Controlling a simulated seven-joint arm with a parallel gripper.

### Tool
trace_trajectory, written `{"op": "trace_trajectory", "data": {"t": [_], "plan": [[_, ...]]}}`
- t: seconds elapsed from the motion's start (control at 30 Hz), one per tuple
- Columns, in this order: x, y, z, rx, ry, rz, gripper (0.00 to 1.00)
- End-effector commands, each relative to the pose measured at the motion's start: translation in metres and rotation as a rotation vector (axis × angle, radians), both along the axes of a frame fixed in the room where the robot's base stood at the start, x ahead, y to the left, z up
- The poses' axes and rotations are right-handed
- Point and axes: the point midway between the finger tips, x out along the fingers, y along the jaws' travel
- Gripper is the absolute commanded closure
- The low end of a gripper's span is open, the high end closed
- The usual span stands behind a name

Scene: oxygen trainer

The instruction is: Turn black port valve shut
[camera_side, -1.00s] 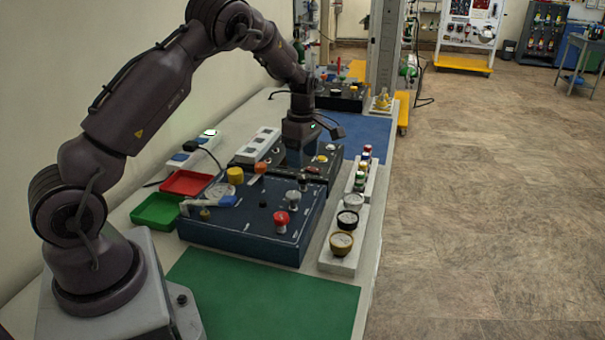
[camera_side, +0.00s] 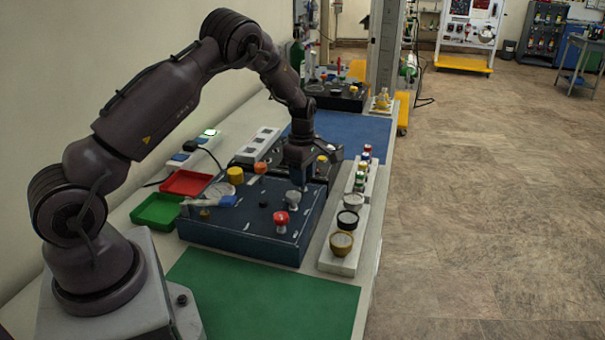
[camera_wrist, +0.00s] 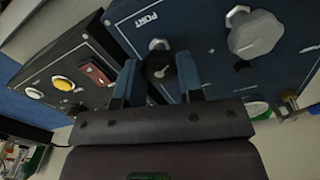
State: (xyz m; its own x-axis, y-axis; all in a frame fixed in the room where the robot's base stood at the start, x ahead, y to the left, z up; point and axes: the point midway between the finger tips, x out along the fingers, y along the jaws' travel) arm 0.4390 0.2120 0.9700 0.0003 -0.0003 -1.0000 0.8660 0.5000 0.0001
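The black port valve (camera_wrist: 160,68) is a small round black knob with a light mark, beside the "PORT" lettering on the dark blue panel (camera_wrist: 205,25). In the wrist view my gripper (camera_wrist: 157,66) is open, with one blue finger on either side of the knob. Gaps show between the fingers and the knob; whether the fingertips reach down around it I cannot tell. In the side view my gripper (camera_side: 302,183) points down at the far right corner of the blue panel (camera_side: 240,240) and hides the black knob.
A grey knob (camera_wrist: 257,35) stands close to the right finger; it also shows in the side view (camera_side: 293,198), near a red knob (camera_side: 281,219). A black box (camera_wrist: 65,70) with buttons adjoins the panel. A gauge strip (camera_side: 338,262) lies right; a green mat (camera_side: 270,300) is clear.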

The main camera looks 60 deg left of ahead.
Motion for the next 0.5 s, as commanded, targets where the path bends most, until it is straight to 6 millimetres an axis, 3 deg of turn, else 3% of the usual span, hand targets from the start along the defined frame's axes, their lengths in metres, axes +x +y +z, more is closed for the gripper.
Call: {"op": "trace_trajectory", "data": {"t": [0.27,0.5], "plan": [[0.0004,0.0001,0.0003,0.001,-0.001,-0.037,0.89],[0.0007,0.0003,0.0004,0.001,-0.001,-0.169,0.89]]}}
